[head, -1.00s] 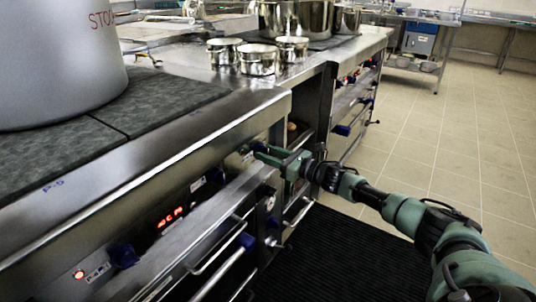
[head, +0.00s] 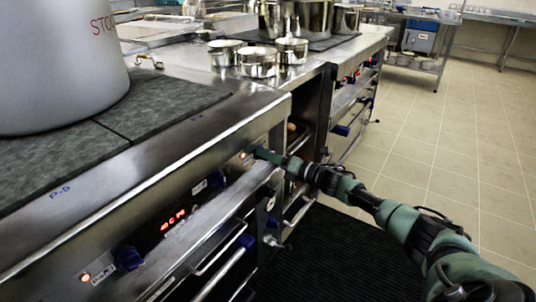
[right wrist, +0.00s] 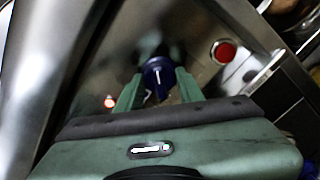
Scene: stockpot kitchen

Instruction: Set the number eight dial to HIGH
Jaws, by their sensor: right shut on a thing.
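My right gripper (head: 258,152) is at the right end of the stove's front panel. In the right wrist view, its two green fingers (right wrist: 158,80) are shut on a dark blue dial (right wrist: 155,68) with a white pointer line. The dial's number and setting marks are not readable, so I cannot tell its setting. In the head view the gripper hides this dial. Two other blue dials show on the panel, one mid-panel (head: 216,179) and one nearer (head: 128,258). My left gripper is not in view.
A lit red display (head: 173,220) sits between the dials. A large stockpot (head: 60,65) stands on the dark hob. An oven handle (head: 222,243) sticks out below the panel. A red button (right wrist: 223,52) is right of the held dial. Floor is free at right.

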